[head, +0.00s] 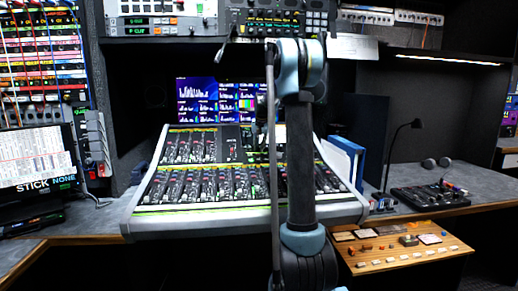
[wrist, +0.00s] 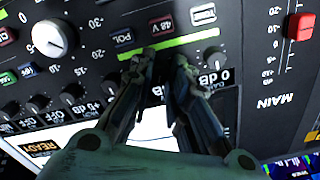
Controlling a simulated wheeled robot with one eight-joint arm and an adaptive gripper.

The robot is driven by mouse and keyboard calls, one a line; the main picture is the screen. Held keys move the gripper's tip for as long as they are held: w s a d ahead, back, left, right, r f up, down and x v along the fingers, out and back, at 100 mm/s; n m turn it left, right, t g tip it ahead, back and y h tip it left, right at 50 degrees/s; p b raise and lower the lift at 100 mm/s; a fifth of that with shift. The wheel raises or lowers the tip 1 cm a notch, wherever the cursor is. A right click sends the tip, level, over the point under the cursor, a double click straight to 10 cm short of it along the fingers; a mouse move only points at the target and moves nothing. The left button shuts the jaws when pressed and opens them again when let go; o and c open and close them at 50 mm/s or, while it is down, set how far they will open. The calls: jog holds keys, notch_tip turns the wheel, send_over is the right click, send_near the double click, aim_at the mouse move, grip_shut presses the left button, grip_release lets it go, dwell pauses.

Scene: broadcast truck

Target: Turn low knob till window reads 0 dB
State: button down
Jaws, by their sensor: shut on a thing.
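In the wrist view my gripper (wrist: 165,58) reaches onto a dark panel, its two fingers close together. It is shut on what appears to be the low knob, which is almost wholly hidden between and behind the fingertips. In the head view my arm stands upright in front of the console, and I cannot make out the gripper or the knob.
In the wrist view a large white knob (wrist: 49,38) is at upper left, and a red cap (wrist: 300,27) is on the MAIN strip. A 48 V button (wrist: 166,24) lies above the fingers. In the head view the mixing console (head: 150,210) fills the desk's middle.

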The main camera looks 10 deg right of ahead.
dwell(0.4)
jog(key=c, duration=1.5)
grip_release()
jog(key=shift+c, duration=0.2)
jog(key=v, duration=1.2)
